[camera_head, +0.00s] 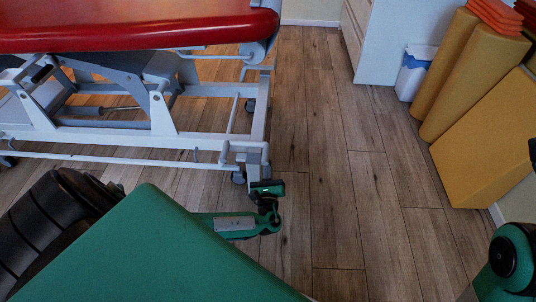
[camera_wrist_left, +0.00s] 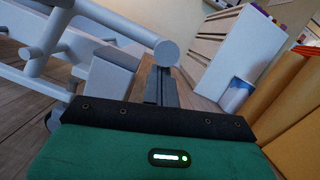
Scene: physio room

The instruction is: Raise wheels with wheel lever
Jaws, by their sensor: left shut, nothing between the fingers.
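The red-topped treatment table (camera_head: 140,32) stands on a white metal frame at the upper left of the head view. A long thin white bar (camera_head: 110,158), which looks like the wheel lever, runs low along the frame's near side. In the left wrist view a white tube with a round end (camera_wrist_left: 167,53) reaches towards my fingers. My left gripper (camera_head: 264,186) is shut and empty, beside the frame's lower right corner. Its dark fingers (camera_wrist_left: 160,86) show just below the round end; I cannot tell whether they touch it. The right gripper is not in view.
Small caster wheels (camera_head: 238,178) sit under the frame's end. The wooden floor (camera_head: 330,150) right of the table is clear. Yellow foam blocks (camera_head: 480,150) and a white-and-blue bin (camera_head: 415,72) stand along the right, near a white cabinet (camera_head: 385,40).

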